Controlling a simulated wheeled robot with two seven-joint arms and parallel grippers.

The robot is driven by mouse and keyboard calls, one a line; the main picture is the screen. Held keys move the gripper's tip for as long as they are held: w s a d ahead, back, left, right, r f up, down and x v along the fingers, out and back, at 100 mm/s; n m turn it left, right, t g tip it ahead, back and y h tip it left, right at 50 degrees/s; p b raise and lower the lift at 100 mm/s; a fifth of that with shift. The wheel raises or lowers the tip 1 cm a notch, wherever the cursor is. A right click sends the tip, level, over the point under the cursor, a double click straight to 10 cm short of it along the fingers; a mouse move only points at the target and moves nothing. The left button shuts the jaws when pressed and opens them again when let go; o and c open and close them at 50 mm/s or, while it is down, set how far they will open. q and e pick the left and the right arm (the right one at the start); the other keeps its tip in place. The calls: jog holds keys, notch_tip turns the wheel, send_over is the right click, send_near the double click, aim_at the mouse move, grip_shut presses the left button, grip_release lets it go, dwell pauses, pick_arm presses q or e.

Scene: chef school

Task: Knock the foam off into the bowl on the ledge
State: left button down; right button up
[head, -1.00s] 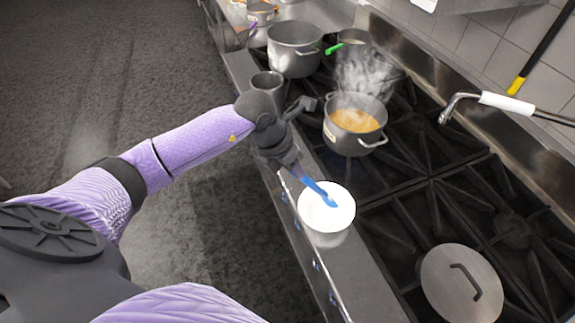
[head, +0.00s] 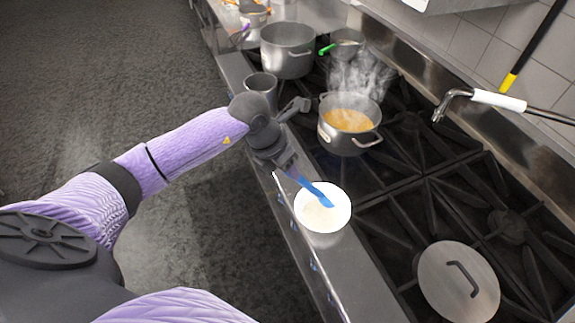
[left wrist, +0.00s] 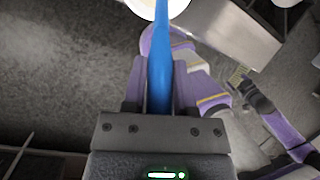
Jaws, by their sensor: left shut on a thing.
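A white bowl (head: 304,208) stands upright on the steel ledge (head: 350,270) at the front of the stove. A pale cream patch, which may be foam, shows inside it. My left gripper (head: 290,170) is shut on a blue utensil (head: 312,190) just beyond the bowl's far left rim. The utensil slants down, with its tip over or in the bowl; I cannot tell whether it touches. The left wrist view shows the blue handle (left wrist: 160,75) between the fingers and the bowl's edge (left wrist: 142,8) at the top. What seems to be my right arm appears at the right there, its jaws unclear.
A steaming pot of orange-brown broth (head: 349,121) stands on the stove behind the bowl. An empty-looking metal cup (head: 261,86) is on the ledge beyond my gripper. A large pot (head: 287,50) is farther back. A lid (head: 458,285) lies on the grates at right.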

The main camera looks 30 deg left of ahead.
pick_arm(q)
notch_tip(320, 180, up, 7)
jog(key=p, duration=0.5)
